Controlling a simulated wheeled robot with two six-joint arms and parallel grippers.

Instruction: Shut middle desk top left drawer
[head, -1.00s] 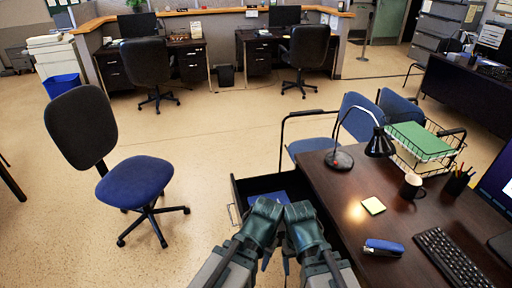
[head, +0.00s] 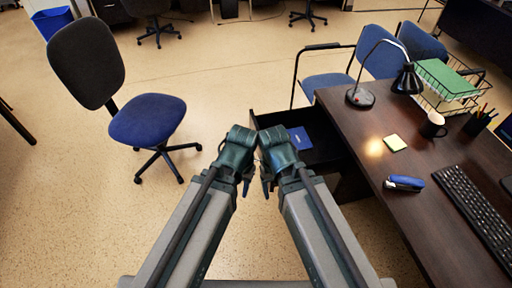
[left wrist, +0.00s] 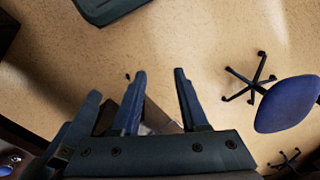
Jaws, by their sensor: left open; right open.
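The dark top left drawer (head: 326,154) of the desk (head: 352,118) is pulled out toward the left. A blue flat item (head: 300,138) lies inside it. My left gripper (head: 246,188) and my right gripper (head: 267,188) are side by side in front of the drawer and hide much of its front. Both are open and empty. In the left wrist view, the two fingers of my left gripper (left wrist: 162,85) stand apart with floor beyond them. I cannot tell whether either gripper touches the drawer.
A blue office chair (head: 148,118) stands at the left. Blue visitor chairs (head: 383,66) stand behind the desk. The floor left of the drawer is clear.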

